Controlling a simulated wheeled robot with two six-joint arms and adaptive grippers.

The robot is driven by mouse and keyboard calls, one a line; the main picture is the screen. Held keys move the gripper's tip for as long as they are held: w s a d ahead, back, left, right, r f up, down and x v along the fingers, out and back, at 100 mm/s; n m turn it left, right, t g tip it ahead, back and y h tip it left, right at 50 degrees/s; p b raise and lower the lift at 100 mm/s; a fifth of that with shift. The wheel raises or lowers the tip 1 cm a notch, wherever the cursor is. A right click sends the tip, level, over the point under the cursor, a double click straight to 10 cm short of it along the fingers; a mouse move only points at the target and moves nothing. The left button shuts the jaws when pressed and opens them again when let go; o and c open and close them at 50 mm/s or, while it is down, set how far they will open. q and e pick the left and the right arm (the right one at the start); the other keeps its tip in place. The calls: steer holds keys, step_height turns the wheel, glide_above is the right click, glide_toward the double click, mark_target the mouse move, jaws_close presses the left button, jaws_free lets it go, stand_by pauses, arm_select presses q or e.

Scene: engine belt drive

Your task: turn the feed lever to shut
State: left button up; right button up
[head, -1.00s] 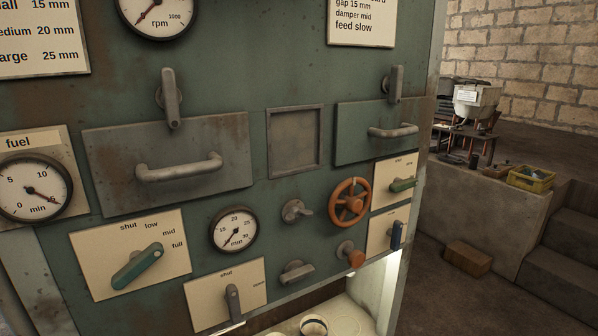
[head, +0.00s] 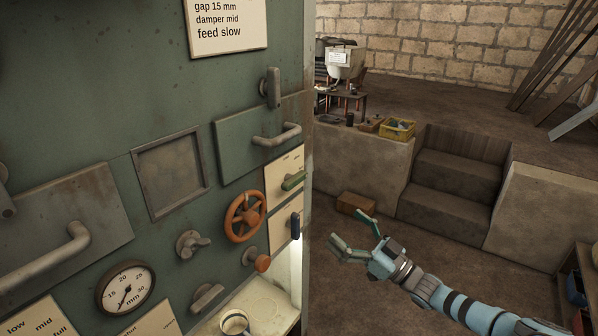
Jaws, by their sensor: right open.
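I cannot tell which lever is the feed lever, as no legible plate names it. A green lever (head: 293,180) sits on a cream plate (head: 285,165) at the panel's right edge, with lettering too small to read. My right gripper (head: 350,228) is open and empty, in front of and right of the panel edge. My left gripper is not in view.
An orange handwheel (head: 245,216), an orange knob (head: 262,263), grey knobs (head: 192,244) and a drawer handle (head: 278,135) stick out of the panel. A brown block (head: 356,204) lies on the floor by the steps (head: 452,180). Floor space right of the panel is open.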

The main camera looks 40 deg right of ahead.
step_height(320, 180, up, 3)
steer(key=w+a+y, duration=0.1)
steer(key=b, duration=0.2)
glide_toward(298, 183)
steer(key=w+r, duration=0.1)
steer(key=w, duration=0.2)
steer(key=shift+n, duration=0.3)
steer(key=x, duration=0.4)
steer(key=a+x, duration=0.1)
steer(key=x, duration=0.1)
steer(key=shift+w+r+p, duration=0.15)
steer(key=shift+w+p, duration=0.1)
steer(key=shift+p, duration=0.15)
steer(key=shift+s, duration=0.1)
steer(key=c, duration=1.2)
